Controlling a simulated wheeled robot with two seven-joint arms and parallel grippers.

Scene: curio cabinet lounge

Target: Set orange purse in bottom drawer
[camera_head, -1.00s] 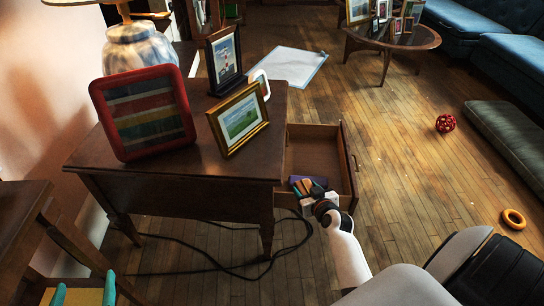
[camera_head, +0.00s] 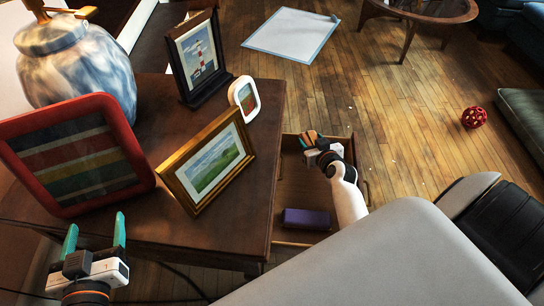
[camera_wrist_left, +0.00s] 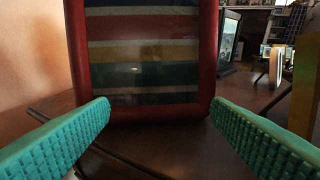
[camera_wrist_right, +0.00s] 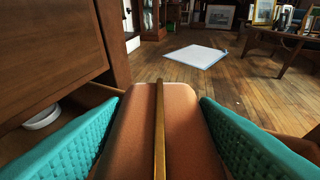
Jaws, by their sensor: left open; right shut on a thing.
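The orange purse (camera_wrist_right: 182,130), with a gold strip along its middle, lies between the teal fingers of my right gripper (camera_wrist_right: 160,135), which is shut on it. In the head view the purse (camera_head: 309,137) and right gripper (camera_head: 312,143) appear over the far part of the open drawer (camera_head: 300,190). I cannot tell whether the purse touches the drawer floor. A purple box-like thing (camera_head: 307,218) lies in the drawer's near end. My left gripper (camera_head: 95,232) is open and empty, in front of the red picture frame (camera_wrist_left: 150,113).
The wooden table (camera_head: 160,222) holds the red frame, a gold frame (camera_head: 207,163), a small white frame (camera_head: 244,98), a dark lighthouse frame (camera_head: 199,57) and a blue-white lamp (camera_head: 78,72). A red ball (camera_head: 474,117) lies on the floor, which is mostly clear at right.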

